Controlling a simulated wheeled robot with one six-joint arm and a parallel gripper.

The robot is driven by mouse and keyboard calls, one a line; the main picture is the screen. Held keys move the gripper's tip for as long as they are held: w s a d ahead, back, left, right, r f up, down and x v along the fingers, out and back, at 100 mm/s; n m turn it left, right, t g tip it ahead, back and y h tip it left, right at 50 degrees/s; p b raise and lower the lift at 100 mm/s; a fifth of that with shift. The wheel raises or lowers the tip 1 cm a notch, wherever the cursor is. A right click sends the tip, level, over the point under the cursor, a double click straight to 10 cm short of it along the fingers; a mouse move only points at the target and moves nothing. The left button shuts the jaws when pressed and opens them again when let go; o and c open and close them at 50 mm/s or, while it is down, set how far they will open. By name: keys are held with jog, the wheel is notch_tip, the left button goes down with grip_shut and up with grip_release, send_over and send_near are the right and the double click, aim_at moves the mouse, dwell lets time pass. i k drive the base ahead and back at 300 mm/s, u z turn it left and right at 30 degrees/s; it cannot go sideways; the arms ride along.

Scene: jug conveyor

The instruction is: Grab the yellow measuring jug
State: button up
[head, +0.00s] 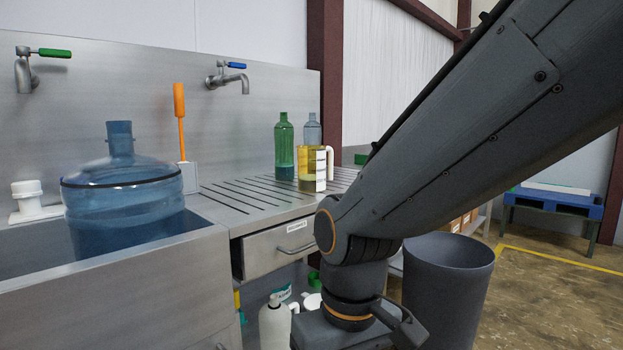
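The yellow measuring jug (304,159) stands upright on the ribbed steel drainboard (232,197). It is see-through yellow with a white label on its front and a pale handle on its right side. A green bottle (284,150) stands close on its left, and a clear blue-grey bottle (312,130) stands behind it. My gripper (352,334) hangs low at the bottom edge, in front of the counter and well below and nearer than the jug. Its fingers are cut off or hidden, so I cannot see whether it is open.
A large blue water bottle (122,195) stands in the sink at left. An orange-handled brush (180,120) stands behind it. A drawer (278,248) sits under the drainboard, slightly open. A grey bin (449,290) stands at right. A white jug (275,322) is below the counter.

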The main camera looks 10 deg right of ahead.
aim_at(312, 158)
jog(key=u, duration=0.4)
jog(key=k, duration=0.2)
jog(key=z, duration=1.1)
jog(key=i, duration=1.4)
jog(key=u, duration=0.45)
